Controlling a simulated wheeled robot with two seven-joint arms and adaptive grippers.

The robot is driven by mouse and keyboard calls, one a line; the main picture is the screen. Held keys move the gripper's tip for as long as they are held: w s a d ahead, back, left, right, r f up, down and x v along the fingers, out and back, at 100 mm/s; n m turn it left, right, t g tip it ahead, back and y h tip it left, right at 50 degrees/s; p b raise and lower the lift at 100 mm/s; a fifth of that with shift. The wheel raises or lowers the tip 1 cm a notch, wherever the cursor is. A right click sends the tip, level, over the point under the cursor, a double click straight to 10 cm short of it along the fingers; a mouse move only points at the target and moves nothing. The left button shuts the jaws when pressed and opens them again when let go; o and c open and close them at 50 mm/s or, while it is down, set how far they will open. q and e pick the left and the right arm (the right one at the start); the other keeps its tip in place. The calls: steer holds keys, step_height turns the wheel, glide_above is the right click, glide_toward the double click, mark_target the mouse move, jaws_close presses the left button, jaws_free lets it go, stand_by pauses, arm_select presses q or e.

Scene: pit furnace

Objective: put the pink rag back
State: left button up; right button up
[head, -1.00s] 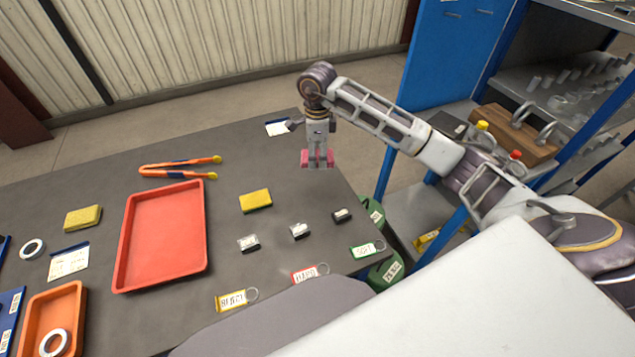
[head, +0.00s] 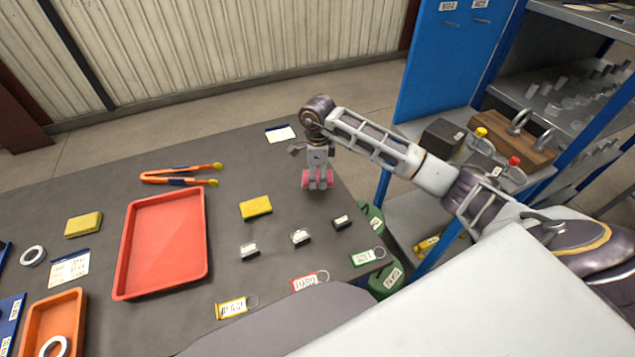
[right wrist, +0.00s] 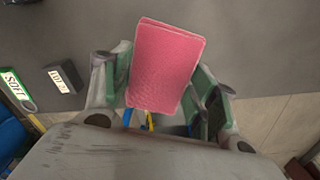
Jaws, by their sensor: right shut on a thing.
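The pink rag (head: 317,179) is between the fingers of my right gripper (head: 318,183), over the right part of the grey table (head: 300,269). In the right wrist view the rag (right wrist: 166,65) shows as a pink folded block with a green-padded finger on each side. My right gripper (right wrist: 165,88) is shut on it. I cannot tell whether the rag's underside touches the table. My left gripper is not in view.
A red tray (head: 162,245) lies left of centre, with orange tongs (head: 180,175) behind it and a yellow sponge (head: 256,208) to its right. Small dark blocks (head: 300,237) and key tags (head: 310,282) lie near the front edge. A blue shelf (head: 445,60) stands right.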

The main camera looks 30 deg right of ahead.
mark_target(318, 183)
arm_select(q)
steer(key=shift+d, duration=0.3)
arm_select(e)
steer(key=shift+f, duration=0.2)
steer(key=shift+f, duration=1.9)
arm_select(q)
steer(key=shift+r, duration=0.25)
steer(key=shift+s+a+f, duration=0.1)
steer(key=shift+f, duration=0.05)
arm_select(e)
steer(key=shift+f, duration=0.15)
steer(key=o, duration=1)
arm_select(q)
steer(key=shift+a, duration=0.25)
